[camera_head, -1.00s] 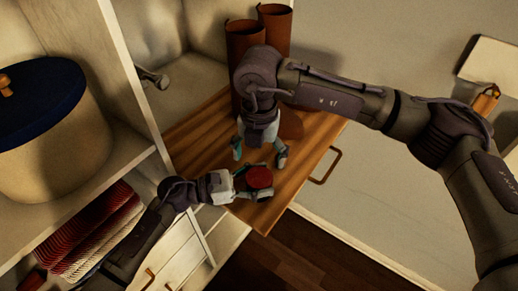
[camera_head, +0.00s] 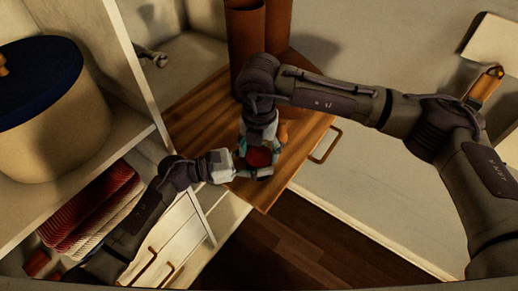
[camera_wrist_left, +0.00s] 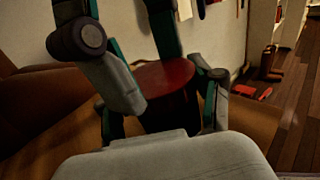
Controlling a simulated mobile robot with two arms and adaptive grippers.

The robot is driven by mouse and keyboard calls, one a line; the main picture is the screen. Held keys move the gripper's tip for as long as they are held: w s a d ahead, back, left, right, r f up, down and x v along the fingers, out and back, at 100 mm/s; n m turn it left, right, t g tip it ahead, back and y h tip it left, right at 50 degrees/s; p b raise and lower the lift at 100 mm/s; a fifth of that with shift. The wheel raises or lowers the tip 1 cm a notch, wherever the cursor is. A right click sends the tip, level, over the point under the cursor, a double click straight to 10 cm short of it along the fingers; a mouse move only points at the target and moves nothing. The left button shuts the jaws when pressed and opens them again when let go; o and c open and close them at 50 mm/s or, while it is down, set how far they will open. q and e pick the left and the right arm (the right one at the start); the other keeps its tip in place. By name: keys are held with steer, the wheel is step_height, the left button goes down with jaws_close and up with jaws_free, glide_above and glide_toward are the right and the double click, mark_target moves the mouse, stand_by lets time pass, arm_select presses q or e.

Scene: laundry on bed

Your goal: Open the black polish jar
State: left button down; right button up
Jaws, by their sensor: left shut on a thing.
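The polish jar shows a dark red lid (camera_head: 259,156) and a dark body, upright at the wooden board. The lid also shows in the left wrist view (camera_wrist_left: 165,76). My left gripper (camera_head: 246,170) is shut on the jar's body from the left, with a finger on each side in the left wrist view (camera_wrist_left: 165,110). My right gripper (camera_head: 258,144) points down at the jar from above and behind. Its fingers are apart, close around the lid's far side; whether they touch it is unclear. The right hand partly hides the jar.
The wooden board (camera_head: 205,115) has a metal handle (camera_head: 326,145) at its right. Tall brown boots (camera_head: 245,45) stand at the back. A shelf at left holds a blue-lidded round box (camera_head: 45,130), with red folded cloth (camera_head: 95,210) below. Dark floor (camera_head: 310,240) lies in front.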

steer(key=shift+f, duration=0.15)
steer(key=c, duration=0.4)
steer(key=n, duration=0.4)
steer(key=shift+c, duration=0.2)
arm_select(q)
steer(key=shift+w, duration=0.1)
arm_select(e)
steer(key=shift+s, duration=0.1)
stand_by(0.3)
steer(key=o, duration=1.3)
